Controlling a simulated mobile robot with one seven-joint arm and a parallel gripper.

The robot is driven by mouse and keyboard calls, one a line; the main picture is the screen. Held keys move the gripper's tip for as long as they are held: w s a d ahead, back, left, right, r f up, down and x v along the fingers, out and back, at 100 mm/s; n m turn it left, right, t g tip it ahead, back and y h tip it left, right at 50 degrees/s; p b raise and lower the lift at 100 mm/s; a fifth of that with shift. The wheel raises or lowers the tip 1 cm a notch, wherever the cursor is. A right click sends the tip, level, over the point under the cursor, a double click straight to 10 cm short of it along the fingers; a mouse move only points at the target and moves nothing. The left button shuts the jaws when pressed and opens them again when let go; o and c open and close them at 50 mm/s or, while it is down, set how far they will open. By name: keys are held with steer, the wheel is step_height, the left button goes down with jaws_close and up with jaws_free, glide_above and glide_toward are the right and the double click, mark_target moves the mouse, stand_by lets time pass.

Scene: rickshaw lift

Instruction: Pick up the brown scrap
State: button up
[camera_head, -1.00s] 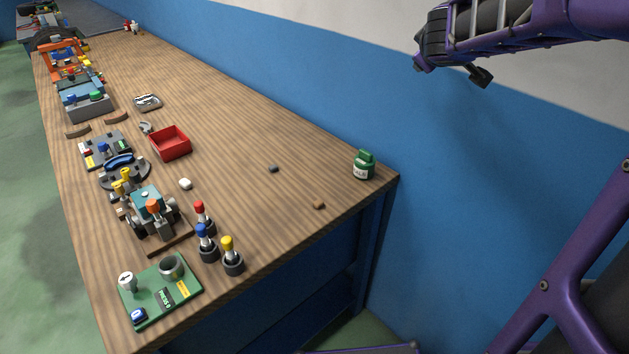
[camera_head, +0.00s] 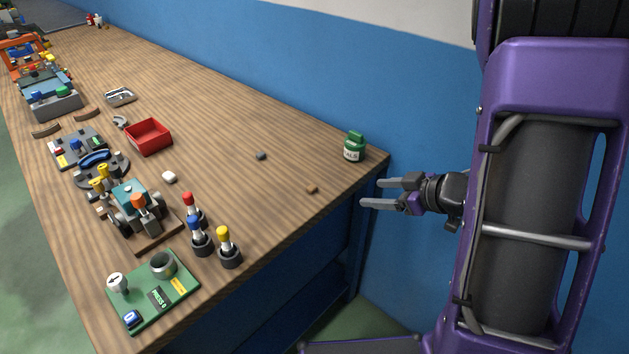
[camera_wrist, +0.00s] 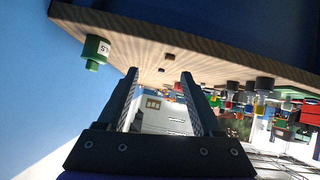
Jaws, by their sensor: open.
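The brown scrap (camera_head: 311,189) is a small brown block lying on the wooden table (camera_head: 220,110) near its right edge. In the wrist view a small dark piece (camera_wrist: 170,57) shows on the tabletop ahead of the fingers; its colour is hard to tell there. My gripper (camera_head: 371,193) is open and empty. Its two grey fingers point left, off the table's right corner, to the right of the brown scrap and apart from it. In the wrist view my gripper (camera_wrist: 160,80) has a wide gap between its fingers.
A green bottle (camera_head: 354,147) stands at the table's right corner, close to my gripper. A dark grey scrap (camera_head: 261,156) and a white piece (camera_head: 169,177) lie farther left. A red tray (camera_head: 149,137), three capped posts (camera_head: 200,235) and a green board (camera_head: 153,290) stand left.

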steer(key=s+y, duration=0.1)
steer(key=m+t+y+b, duration=0.1)
steer(key=b, duration=0.1)
glide_toward(314, 188)
steer(key=f, duration=0.1)
steer(key=shift+r+b+x, duration=0.2)
steer(key=shift+b+x, duration=0.05)
steer(key=shift+x, duration=1.65)
steer(key=shift+r+b+x, duration=0.2)
steer(key=shift+x, duration=1.65)
steer(key=shift+w+a, duration=0.15)
jaws_close()
